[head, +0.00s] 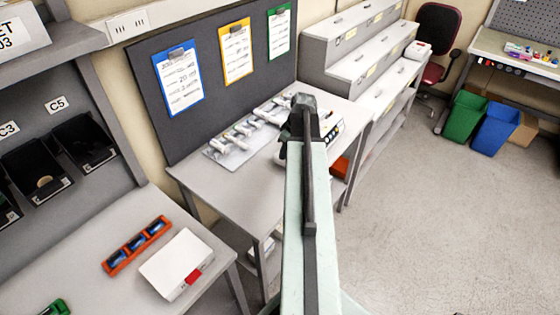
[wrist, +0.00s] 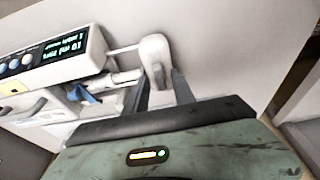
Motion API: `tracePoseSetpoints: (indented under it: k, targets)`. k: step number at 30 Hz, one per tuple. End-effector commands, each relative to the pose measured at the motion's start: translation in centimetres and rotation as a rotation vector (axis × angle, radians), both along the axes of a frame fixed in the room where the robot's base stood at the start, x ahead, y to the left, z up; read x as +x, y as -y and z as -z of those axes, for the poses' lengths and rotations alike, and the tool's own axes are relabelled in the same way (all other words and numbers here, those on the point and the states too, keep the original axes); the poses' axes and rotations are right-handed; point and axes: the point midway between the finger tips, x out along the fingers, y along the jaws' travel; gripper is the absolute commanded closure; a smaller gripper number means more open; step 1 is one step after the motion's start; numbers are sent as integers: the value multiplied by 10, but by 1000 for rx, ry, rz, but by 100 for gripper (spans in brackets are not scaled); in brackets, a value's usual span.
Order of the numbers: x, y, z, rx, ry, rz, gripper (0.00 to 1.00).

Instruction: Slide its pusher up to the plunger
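The infusion pump (wrist: 60,55) is a white box with a lit display, at the left of the wrist view. A rod runs right from it to the white pusher block (wrist: 154,50). Below the rod lies a pale syringe (wrist: 125,77), its plunger end close to the pusher; any gap there is hard to make out. My gripper (wrist: 160,75) has its dark fingers apart, one on each side of the pusher's lower part; whether they touch it is unclear. In the head view the pump (head: 333,128) is partly hidden by my arm, on the grey table (head: 215,180).
A tray of several syringes (head: 226,155) lies left of my arm. A dark board with clipboards (head: 179,77) stands behind the table. A white box (head: 172,262) and an orange rack (head: 116,262) are on the nearer left bench. Open floor (head: 430,220) lies to the right.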

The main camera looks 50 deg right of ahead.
Motion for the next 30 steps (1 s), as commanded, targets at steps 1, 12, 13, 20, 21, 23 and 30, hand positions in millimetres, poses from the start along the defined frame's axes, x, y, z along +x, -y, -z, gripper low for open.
tracePoseSetpoints:
  k: [1,12,13,20,21,23,30]
  targets:
    - [0,0,-7,0,0,0,69]
    - [0,0,-51,0,0,0,69]
    - [0,0,-55,0,0,0,69]
    - [0,0,-71,0,0,1,69]
    - [0,0,-70,0,0,1,69]
    - [0,0,-69,0,0,1,69]
    - [0,0,-68,0,0,1,69]
